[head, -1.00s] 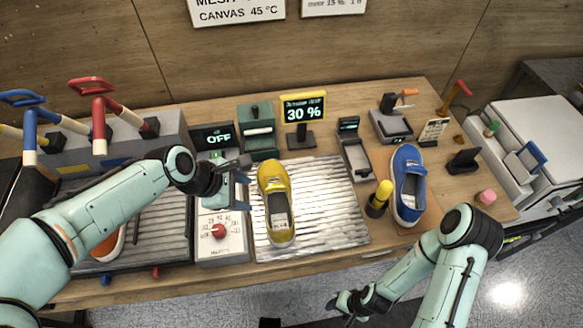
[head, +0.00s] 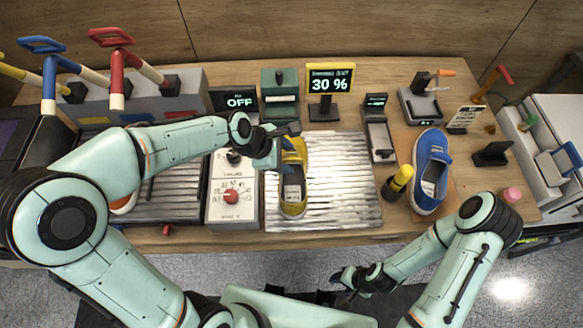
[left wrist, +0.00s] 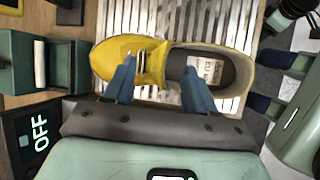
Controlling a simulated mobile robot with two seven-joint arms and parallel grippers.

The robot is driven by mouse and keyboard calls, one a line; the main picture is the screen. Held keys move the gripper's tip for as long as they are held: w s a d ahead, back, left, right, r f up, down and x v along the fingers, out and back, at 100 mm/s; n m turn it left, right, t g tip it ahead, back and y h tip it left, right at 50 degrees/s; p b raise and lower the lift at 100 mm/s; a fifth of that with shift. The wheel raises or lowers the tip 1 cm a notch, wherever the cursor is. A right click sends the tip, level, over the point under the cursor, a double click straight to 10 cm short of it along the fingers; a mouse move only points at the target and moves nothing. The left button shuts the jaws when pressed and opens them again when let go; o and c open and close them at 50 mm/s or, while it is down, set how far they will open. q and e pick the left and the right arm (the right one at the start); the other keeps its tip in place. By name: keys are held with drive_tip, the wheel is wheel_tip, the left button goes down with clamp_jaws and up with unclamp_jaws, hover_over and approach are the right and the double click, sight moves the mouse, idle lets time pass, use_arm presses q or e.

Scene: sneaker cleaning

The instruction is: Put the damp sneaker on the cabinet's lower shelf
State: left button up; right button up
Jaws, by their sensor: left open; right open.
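A yellow sneaker (head: 292,190) lies on a pale slatted rack (head: 345,190) in the middle of the table. It also shows in the left wrist view (left wrist: 115,50), toe to the left. My left gripper (head: 285,152) is open above its laced front part, and the blue fingers (left wrist: 160,66) stand apart over it. I cannot tell whether they touch the shoe. A blue sneaker (head: 431,170) lies at the right, and part of an orange one (head: 123,204) shows at the left behind my arm. My right gripper (head: 347,279) is open and empty in front of the table. I cannot make out a lower cabinet shelf.
A display reading 30 % (head: 330,80) and one reading OFF (head: 240,100) stand behind the rack. A dial box (head: 232,205) is left of the sneaker. A yellow-capped bottle (head: 398,182) stands right of the rack. A white unit (head: 558,120) is beyond the table's right end.

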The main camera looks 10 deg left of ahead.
sight(288, 158)
use_arm(q)
drive_tip(key=x, duration=0.3)
drive_tip(key=shift+w+d+f, duration=0.1)
drive_tip(key=shift+w+f, duration=0.05)
drive_tip(key=shift+f, duration=0.15)
clamp_jaws()
